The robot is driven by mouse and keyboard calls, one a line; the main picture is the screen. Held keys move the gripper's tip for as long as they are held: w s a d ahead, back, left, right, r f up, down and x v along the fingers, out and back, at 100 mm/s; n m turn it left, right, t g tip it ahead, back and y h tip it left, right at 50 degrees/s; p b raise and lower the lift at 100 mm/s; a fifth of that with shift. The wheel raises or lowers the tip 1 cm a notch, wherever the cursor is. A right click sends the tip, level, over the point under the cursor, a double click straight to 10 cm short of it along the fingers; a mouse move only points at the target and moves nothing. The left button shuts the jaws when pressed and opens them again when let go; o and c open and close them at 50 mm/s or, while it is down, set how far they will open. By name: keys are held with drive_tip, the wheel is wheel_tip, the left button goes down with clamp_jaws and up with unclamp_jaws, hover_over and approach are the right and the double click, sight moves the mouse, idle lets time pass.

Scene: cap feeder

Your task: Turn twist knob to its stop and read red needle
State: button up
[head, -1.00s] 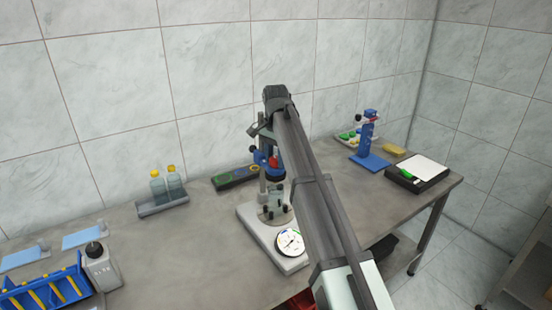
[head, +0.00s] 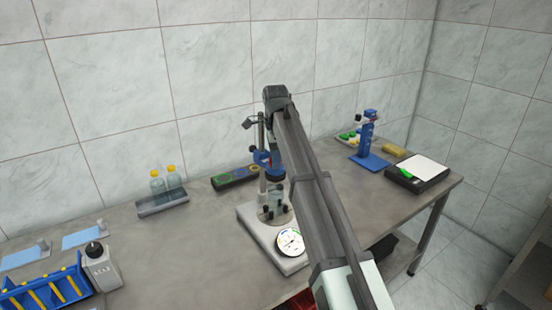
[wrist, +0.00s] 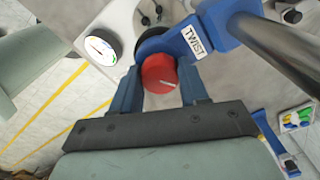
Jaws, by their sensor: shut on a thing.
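The red twist knob (wrist: 160,73) sits between the two blue fingers of my gripper (wrist: 161,80) in the wrist view, which is shut on it. A pale line marks the knob's face. Behind it is a blue block with a "TWIST" label (wrist: 196,41). The round white dial (wrist: 100,46) is left of the knob; in the head view the dial (head: 290,242) lies on the stand's base (head: 262,236). Its needle is too small to read surely. In the head view my arm hides the knob and most of my gripper.
A bottle rack (head: 163,205) stands to the left, with a dark tray (head: 234,178) behind the stand. A blue stand (head: 370,160) and a black board with white paper (head: 418,166) are to the right. A blue rack (head: 45,290) and grey bottle (head: 101,268) are at front left.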

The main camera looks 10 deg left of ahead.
drive_tip(key=o, duration=1)
drive_tip(key=shift+c, duration=0.2)
drive_tip(key=n, duration=0.4)
drive_tip(key=shift+n, duration=1.7)
drive_tip(key=c, duration=1)
drive_tip(key=shift+o, duration=0.2)
drive_tip(key=m, duration=0.4)
drive_tip(key=o, duration=1)
drive_tip(key=shift+c, duration=0.2)
